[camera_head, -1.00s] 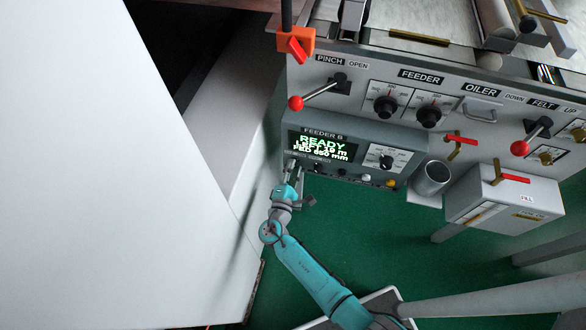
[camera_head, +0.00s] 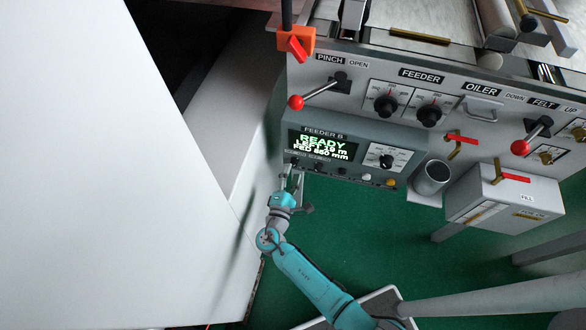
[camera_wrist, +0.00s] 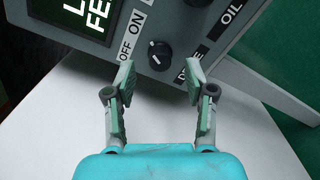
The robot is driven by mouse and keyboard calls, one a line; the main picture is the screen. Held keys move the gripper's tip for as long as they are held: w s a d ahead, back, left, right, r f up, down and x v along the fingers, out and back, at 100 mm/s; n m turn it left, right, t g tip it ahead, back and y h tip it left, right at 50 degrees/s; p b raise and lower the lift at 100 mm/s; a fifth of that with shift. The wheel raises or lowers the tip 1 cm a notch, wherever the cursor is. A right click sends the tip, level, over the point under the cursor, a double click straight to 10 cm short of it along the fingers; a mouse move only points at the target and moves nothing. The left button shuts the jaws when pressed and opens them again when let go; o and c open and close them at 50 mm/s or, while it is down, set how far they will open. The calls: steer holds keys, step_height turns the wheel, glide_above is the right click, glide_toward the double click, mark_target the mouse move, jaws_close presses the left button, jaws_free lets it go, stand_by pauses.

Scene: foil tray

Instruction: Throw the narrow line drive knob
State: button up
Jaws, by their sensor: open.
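The FEEDER B box (camera_head: 368,139) has a lit display (camera_head: 320,147) and a row of small controls along its lower edge. In the wrist view a small dark round knob (camera_wrist: 159,54) with a white mark sits on the box face beside OFF and ON labels. A second dark knob (camera_wrist: 197,2) is cut by the top edge. No label reading narrow line drive is legible. My gripper (camera_wrist: 161,68) is open and empty, its fingertips on either side of the first knob and apparently just short of it. In the head view my gripper (camera_head: 291,178) is below the box's left end.
A selector dial (camera_head: 386,161) and a yellow button (camera_head: 391,183) are farther right on the box. A red-balled lever (camera_head: 296,102) stands above it. A cup (camera_head: 433,178) hangs to the right. A large white panel (camera_head: 120,180) fills the left. Green floor lies below.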

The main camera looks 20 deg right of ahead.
steer(key=v, duration=0.9)
steer(key=shift+s, duration=0.15)
steer(key=s+d+f+m+g+y, duration=0.1)
steer(key=s+d+f+g+y, duration=0.2)
steer(key=s, duration=0.4)
steer(key=s+d+f+m+g+y, duration=0.1)
steer(key=s+d+f+m+y, duration=0.15)
steer(key=s+d+f, duration=0.45)
steer(key=s+a+r+m+y, duration=0.2)
steer(key=s+r+m+y, duration=0.3)
steer(key=s, duration=0.6)
steer(key=s+r+m+t, duration=0.2)
steer(key=s+r+m, duration=0.2)
steer(key=r, duration=0.9)
steer(key=s+r+m+t, duration=0.2)
steer(key=s+r+m, duration=0.2)
steer(key=r, duration=0.9)
steer(key=shift+a, duration=0.45)
stand_by(0.7)
